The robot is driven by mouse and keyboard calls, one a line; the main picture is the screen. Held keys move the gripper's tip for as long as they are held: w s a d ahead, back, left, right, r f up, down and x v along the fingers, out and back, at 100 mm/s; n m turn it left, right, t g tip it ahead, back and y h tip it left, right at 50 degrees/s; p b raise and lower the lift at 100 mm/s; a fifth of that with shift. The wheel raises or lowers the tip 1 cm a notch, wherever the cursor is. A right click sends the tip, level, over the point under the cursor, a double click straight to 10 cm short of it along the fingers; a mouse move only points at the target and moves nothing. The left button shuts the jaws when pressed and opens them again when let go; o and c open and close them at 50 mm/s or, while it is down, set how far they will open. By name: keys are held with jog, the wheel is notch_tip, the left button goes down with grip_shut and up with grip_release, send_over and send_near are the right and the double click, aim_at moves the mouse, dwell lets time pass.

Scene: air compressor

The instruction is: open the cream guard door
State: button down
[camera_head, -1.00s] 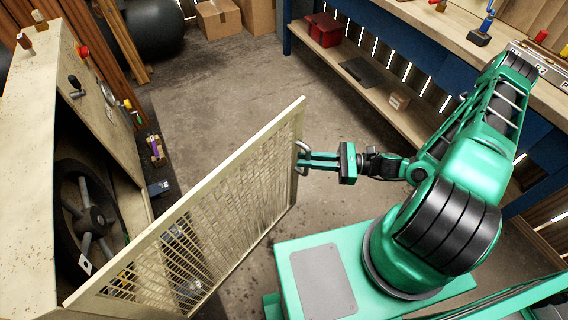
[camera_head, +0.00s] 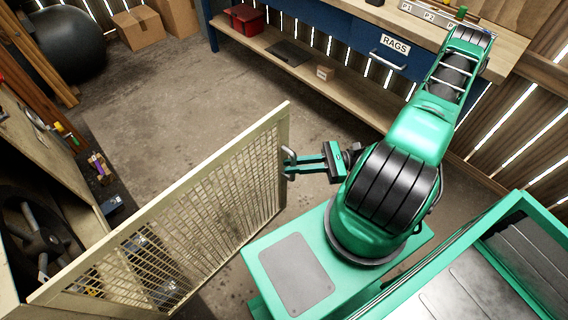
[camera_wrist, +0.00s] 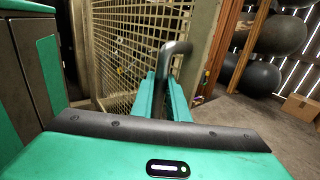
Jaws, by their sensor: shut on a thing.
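The cream guard door (camera_head: 205,218) is a mesh panel in a solid frame, standing swung out from the compressor housing at the left of the head view. Its grey bar handle (camera_head: 289,155) is near the free edge. My gripper (camera_head: 292,165) is shut on that handle. In the wrist view my gripper's two green fingers (camera_wrist: 165,98) close around the handle (camera_wrist: 172,58), with the door's mesh (camera_wrist: 125,50) behind it. The open housing shows a dark spoked wheel (camera_head: 35,235) inside. The door hides part of the housing's lower front.
A workbench (camera_head: 330,75) with a red toolbox (camera_head: 247,19) on its lower shelf runs along the back right. Cardboard boxes (camera_head: 139,27) and a dark tank (camera_head: 68,44) stand at the back left. The concrete floor (camera_head: 190,100) between is clear. Small items lie beside the housing.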

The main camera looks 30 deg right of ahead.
jog(key=shift+s+f, duration=0.2)
jog(key=shift+f, duration=0.05)
jog(key=c, duration=1.7)
grip_release()
jog(key=shift+a, duration=0.15)
jog(key=shift+c, duration=0.2)
jog(key=shift+r, duration=0.1)
jog(key=v, duration=1)
jog(key=shift+d, duration=0.45)
jog(key=shift+r+g, duration=0.1)
jog(key=shift+g, duration=0.3)
